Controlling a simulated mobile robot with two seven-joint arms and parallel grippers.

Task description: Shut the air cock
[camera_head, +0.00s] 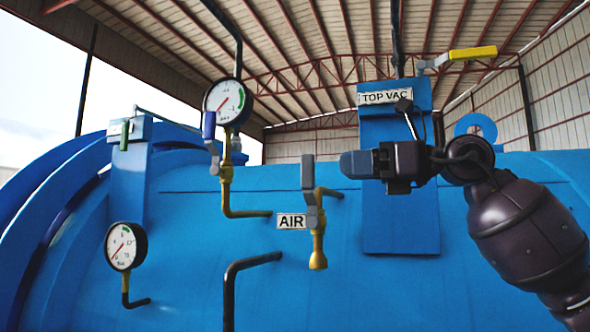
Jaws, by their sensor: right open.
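The air cock (317,228) is a brass valve on the blue autoclave wall, just right of the white AIR label (291,221). Its grey lever handle (308,172) points straight up, and its brass outlet points down. My right gripper (350,164) comes in from the right at the height of the handle's upper end. It is seen from the side, open and empty, with its tips a little right of the handle. A gap shows between them in the picture; the difference in depth is hard to judge. My left gripper is not in view.
A gauge (228,102) with a blue-handled valve (209,126) stands left of the cock. A lower gauge (125,246) and a black pipe (251,266) stick out of the blue vessel (400,290). The TOP VAC plate (400,230) and a yellow lever (473,53) are at the right.

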